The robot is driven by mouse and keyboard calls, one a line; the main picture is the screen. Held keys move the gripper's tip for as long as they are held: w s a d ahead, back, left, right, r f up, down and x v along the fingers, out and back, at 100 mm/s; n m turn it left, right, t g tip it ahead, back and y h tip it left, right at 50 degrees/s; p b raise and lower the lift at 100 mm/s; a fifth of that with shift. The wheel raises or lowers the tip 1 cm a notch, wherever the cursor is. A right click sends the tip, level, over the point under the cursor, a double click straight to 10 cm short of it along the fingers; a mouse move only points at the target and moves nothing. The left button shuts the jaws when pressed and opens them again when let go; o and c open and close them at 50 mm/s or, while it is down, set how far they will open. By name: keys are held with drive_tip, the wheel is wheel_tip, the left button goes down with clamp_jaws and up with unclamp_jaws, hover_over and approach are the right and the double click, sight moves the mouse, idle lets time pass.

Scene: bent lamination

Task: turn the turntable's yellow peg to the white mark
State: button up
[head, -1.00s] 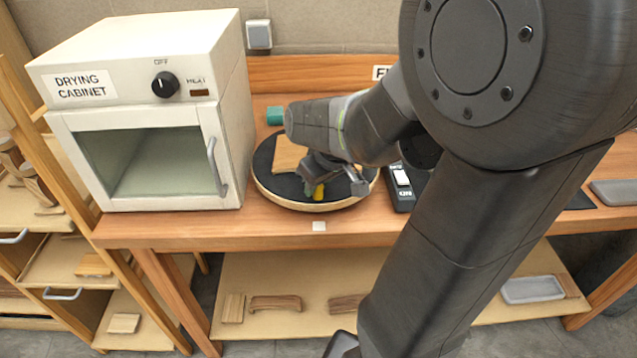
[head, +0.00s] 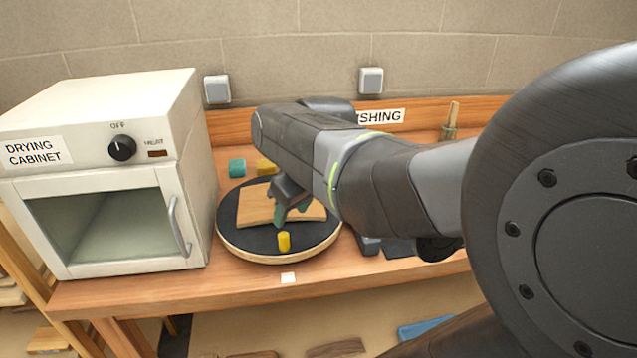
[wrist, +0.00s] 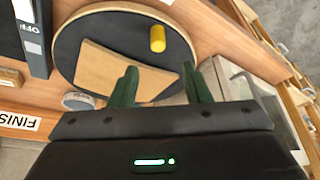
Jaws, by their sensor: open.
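The yellow peg (head: 284,241) stands upright near the front edge of the round turntable (head: 233,243), which has a dark top and pale wooden rim. The white mark (head: 288,278) is a small square on the table's front edge, close in front of the peg and roughly in line with it. My gripper (head: 288,212) is over the turntable, behind the peg and apart from it. In the wrist view the peg (wrist: 157,39) lies beyond the two open green fingers (wrist: 160,84), with nothing between them. The white mark does not show there.
A curved wooden piece (head: 255,207) lies on the turntable, partly hidden by my gripper. The drying cabinet (head: 105,175) stands close on the left.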

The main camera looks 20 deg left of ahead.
sight(283, 235)
drive_tip(key=v, duration=0.3)
drive_tip(key=shift+d+r, duration=0.1)
drive_tip(key=shift+r, duration=0.15)
drive_tip(key=x, duration=1.3)
drive_tip(key=shift+f+b, duration=0.3)
drive_tip(key=shift+f, duration=0.1)
